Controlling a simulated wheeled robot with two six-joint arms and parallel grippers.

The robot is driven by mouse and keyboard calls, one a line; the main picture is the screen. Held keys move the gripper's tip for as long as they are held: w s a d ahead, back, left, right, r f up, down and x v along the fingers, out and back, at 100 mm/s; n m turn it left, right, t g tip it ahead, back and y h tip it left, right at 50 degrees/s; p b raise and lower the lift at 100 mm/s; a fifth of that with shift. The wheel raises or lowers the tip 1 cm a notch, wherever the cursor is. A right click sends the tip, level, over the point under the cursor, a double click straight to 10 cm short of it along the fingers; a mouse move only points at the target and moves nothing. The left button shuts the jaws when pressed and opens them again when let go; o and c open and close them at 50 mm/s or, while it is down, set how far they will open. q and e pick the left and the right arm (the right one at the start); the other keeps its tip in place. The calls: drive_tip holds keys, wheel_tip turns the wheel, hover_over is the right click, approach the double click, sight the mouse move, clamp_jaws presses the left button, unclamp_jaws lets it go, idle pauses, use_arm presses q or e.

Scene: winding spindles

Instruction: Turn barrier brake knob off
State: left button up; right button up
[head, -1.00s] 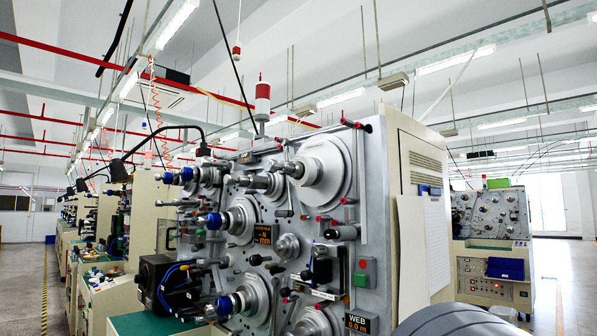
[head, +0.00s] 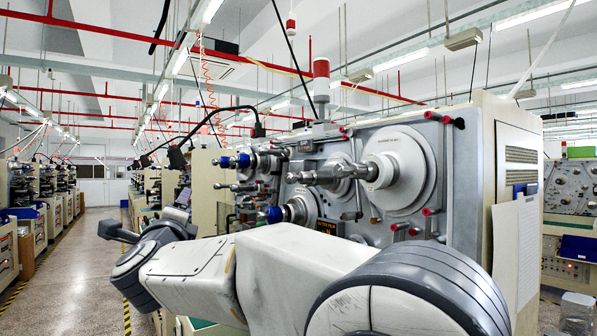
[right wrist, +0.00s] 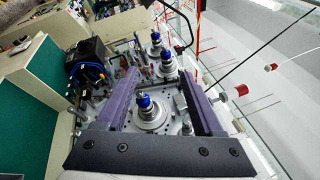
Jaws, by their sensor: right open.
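The winding machine's grey front panel (head: 355,143) carries several spindles and hubs. Blue-ended spindles (head: 241,160) show at its left, and a large hub disc (head: 408,165) at its upper right. I cannot tell which part is the barrier brake knob. My right arm crosses in front of the machine and hides its lower panel. My left gripper is not in view.
A black motor box (right wrist: 88,62) with blue hoses sits left of the fingers in the right wrist view. A red-and-white signal lamp (head: 321,82) stands on top of the machine. More machines line the left aisle, whose floor (head: 85,270) is clear.

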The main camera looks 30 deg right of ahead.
drive_tip(key=s+d+r+m+g+h+p, duration=0.3)
drive_tip(key=d+r+m+g+h, duration=0.45)
drive_tip(key=d+m+h, duration=0.6)
drive_tip(key=m+g+p, duration=0.2)
drive_tip(key=m+g, duration=0.9)
drive_tip(key=m, duration=0.3)
approach(338, 172)
drive_tip(key=shift+n+y, duration=0.25)
drive_tip(key=shift+y, duration=0.1)
drive_tip(key=d+p, duration=0.1)
drive_tip(key=d, duration=0.2)
drive_tip(key=d+p, duration=0.2)
drive_tip(key=d, duration=0.1)
drive_tip(key=d+r+p, duration=0.1)
drive_tip(key=d+p, duration=0.1)
drive_tip(key=d, duration=0.1)
drive_tip(key=shift+w+d, duration=0.2)
drive_tip(key=shift+w, duration=0.15)
drive_tip(key=shift+d+f, duration=0.15)
drive_tip(key=shift+d, duration=0.3)
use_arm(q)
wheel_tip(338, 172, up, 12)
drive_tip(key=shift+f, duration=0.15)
use_arm(e)
drive_tip(key=shift+c, duration=0.3)
clamp_jaws()
